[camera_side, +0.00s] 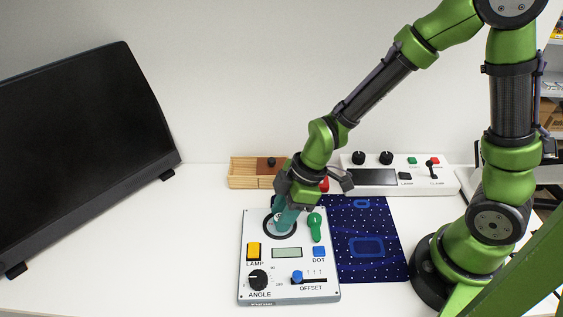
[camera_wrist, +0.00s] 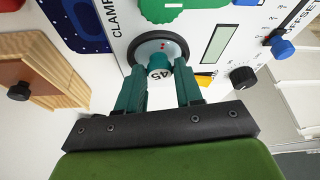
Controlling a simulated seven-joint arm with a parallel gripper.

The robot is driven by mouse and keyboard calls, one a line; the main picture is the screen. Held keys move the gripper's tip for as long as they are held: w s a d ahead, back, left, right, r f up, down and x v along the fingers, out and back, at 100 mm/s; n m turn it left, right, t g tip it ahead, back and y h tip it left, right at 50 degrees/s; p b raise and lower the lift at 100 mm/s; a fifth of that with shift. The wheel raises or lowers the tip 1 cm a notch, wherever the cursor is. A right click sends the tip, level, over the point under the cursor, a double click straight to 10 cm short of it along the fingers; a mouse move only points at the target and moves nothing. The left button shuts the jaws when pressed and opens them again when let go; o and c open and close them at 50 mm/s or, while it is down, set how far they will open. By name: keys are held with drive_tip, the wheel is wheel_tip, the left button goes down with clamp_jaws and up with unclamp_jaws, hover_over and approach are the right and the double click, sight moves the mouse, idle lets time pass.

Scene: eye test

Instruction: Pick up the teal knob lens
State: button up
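The teal knob lens (camera_wrist: 160,62), with a white "45" label, sits in a round dark ring on the white instrument panel (camera_wrist: 195,20). My gripper (camera_wrist: 160,72) has its two teal fingers on either side of the lens, with a small gap seeming to show on each side. In the side view my gripper (camera_side: 283,219) points down at the ring (camera_side: 281,234) on the panel (camera_side: 290,291); its fingers mostly hide the lens there. A green knob (camera_side: 315,228) stands right of the ring and also shows at the top of the wrist view (camera_wrist: 163,8).
The panel carries a yellow lamp switch (camera_side: 253,251), a blue button (camera_side: 319,251), a black angle dial (camera_side: 258,279) and a blue slider (camera_side: 297,277). A dark blue mat (camera_side: 385,262), wooden box (camera_side: 241,181) and white control box (camera_side: 385,190) lie nearby. Left of the panel is clear, before a black screen (camera_side: 85,140).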

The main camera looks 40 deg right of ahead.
drive_tip(key=shift+a+f, duration=0.1)
drive_tip(key=shift+f, duration=0.1)
clamp_jaws()
